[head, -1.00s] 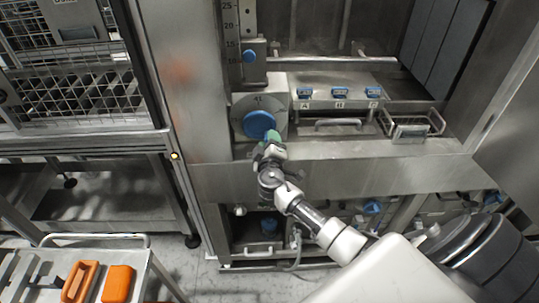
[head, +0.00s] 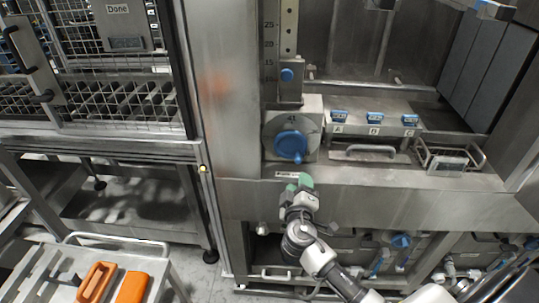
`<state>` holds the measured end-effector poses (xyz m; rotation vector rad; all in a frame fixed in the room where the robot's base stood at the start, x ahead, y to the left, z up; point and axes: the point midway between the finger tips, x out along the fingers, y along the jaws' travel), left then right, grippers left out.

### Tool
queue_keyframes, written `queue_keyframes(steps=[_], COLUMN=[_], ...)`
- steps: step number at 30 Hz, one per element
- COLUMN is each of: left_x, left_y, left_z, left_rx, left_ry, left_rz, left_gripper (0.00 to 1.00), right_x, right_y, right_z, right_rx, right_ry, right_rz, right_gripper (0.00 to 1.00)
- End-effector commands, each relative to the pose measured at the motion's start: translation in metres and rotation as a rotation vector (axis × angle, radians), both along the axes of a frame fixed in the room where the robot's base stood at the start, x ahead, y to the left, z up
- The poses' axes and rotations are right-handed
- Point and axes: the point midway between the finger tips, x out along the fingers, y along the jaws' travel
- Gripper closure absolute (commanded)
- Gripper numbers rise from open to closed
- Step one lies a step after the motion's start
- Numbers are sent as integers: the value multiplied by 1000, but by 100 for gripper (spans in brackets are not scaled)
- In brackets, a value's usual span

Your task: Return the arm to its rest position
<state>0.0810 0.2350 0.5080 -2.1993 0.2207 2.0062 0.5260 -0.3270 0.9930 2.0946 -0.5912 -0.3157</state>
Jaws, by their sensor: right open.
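My right gripper (head: 299,182), with green fingertips, is open and empty in the head view. It is in front of the steel ledge, just below the large blue knob (head: 291,146) on its round dial plate, and appears apart from it. My right arm comes in from the lower right. My left gripper is not in view.
Blue switches A, B and C (head: 375,117) and a small wire basket (head: 449,158) are right of the knob. A vertical scale with a blue knob (head: 287,74) rises above it. A cart (head: 157,262) with orange items (head: 97,282) stands lower left. A mesh-fronted rack marked Done (head: 117,9) is upper left.

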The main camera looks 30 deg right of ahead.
Motion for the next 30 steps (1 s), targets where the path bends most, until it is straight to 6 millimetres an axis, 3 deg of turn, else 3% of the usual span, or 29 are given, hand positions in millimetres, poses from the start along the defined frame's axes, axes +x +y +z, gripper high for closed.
queue_keyframes(steps=[5,8,11,14,17,21,26,30], left_x=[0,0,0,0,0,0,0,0], left_y=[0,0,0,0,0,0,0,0], left_z=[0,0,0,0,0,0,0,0], left_rx=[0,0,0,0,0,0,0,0], left_ry=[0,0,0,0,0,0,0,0], left_rz=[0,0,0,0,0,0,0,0], left_gripper=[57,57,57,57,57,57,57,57], right_x=[0,-1,-8,-26,-57,-118,-208,-298], right_y=[0,1,3,8,16,30,49,67], right_z=[-3,-25,-75,-146,-217,-306,-388,-441], right_rx=[3,22,72,152,249,397,579,740], right_ry=[6,59,175,334,493,689,880,1016], right_rz=[1,11,33,63,87,100,81,28], right_gripper=[52,52,52,52,52,52,52,52])
